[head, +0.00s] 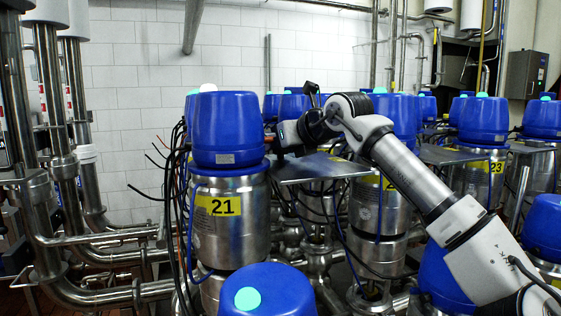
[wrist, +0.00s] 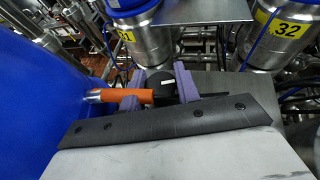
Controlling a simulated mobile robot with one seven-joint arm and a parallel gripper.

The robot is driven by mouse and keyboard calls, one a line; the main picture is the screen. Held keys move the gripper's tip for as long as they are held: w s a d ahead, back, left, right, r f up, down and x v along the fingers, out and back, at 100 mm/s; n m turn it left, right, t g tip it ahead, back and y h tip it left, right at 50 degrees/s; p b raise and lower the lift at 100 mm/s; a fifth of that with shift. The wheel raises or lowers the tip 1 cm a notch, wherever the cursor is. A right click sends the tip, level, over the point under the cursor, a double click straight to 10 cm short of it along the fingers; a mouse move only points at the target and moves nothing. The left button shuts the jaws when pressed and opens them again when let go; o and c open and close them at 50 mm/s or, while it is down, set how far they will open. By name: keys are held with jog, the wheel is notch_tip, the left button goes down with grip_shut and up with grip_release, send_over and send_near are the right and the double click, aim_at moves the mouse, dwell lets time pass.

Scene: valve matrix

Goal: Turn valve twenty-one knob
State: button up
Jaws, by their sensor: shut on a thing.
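Valve twenty-one stands left of centre in the head view, a steel cylinder with a yellow "21" label (head: 218,205) under a blue cap (head: 226,130). My gripper (head: 274,139) is at the right side of this cap, small and partly dark there. In the wrist view my gripper (wrist: 162,80) has its two purple fingers on either side of a black round knob (wrist: 161,90), and it is shut on it. An orange stem (wrist: 118,98) runs from the knob to the blue cap at left. The fingertips' exact contact is partly hidden.
A flat steel plate (head: 318,168) lies just under my gripper. Another blue cap (head: 268,290) stands in front. Dark cables (head: 180,200) hang left of valve twenty-one. More blue-capped valves stand behind and right, one labelled 32 (wrist: 285,22).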

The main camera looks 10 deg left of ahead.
jog(key=shift+m+t+h+b, duration=0.6)
jog(key=shift+m+t+b, duration=0.15)
jog(key=shift+b, duration=0.2)
jog(key=shift+r, duration=0.1)
jog(key=o, duration=1)
jog(key=b+v, duration=0.3)
jog(key=v, duration=1)
jog(key=shift+s+d+r, duration=0.15)
jog(key=shift+s+r, duration=0.15)
